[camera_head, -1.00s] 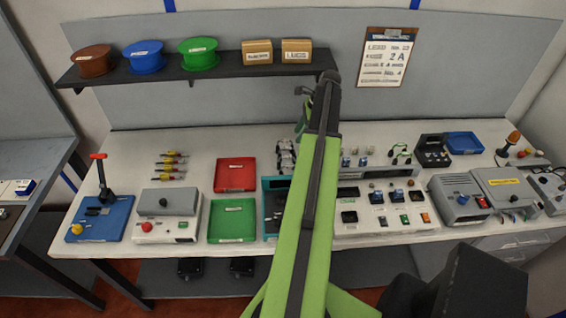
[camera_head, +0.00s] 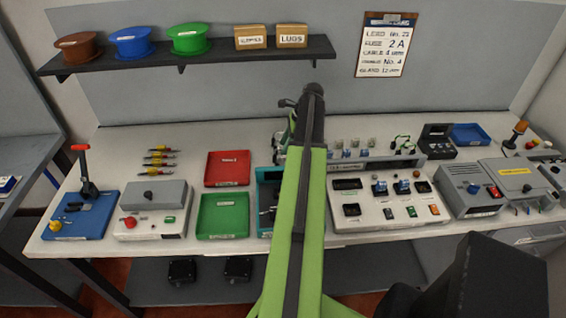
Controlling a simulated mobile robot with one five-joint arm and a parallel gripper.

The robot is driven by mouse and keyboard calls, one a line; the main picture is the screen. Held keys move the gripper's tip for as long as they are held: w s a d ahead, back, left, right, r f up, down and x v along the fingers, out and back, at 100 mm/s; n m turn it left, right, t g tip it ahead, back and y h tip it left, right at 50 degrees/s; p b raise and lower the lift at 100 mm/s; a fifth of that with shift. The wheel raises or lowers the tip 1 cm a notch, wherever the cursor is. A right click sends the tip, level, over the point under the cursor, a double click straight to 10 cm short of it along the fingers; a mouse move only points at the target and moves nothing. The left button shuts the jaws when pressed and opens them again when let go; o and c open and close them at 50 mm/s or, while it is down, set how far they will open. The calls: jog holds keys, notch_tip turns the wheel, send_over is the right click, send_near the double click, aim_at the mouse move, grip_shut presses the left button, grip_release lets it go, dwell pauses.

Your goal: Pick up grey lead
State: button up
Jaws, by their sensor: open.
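I cannot pick out a grey lead with certainty. Small grey pieces (camera_head: 279,157) show on the bench just left of my arm and are partly covered by it. My green arm rises through the middle of the view and hides part of the bench. My gripper (camera_head: 289,104) is at its far end, small and partly hidden, above the back of the bench. It is open, and I see nothing held in it. A green and black lead (camera_head: 402,145) lies on the stand right of the arm.
A red tray (camera_head: 227,183), a green tray (camera_head: 222,231) and a teal tray (camera_head: 263,219) stand left of the arm. A control panel (camera_head: 385,226) stands to the right. A shelf (camera_head: 200,58) with spools and boxes overhangs the back left. Bare bench shows at the left rear.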

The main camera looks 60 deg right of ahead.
jog(key=b+x, duration=0.4)
jog(key=x, duration=0.1)
jog(key=shift+f, duration=0.3)
jog(key=shift+r, duration=0.15)
grip_shut()
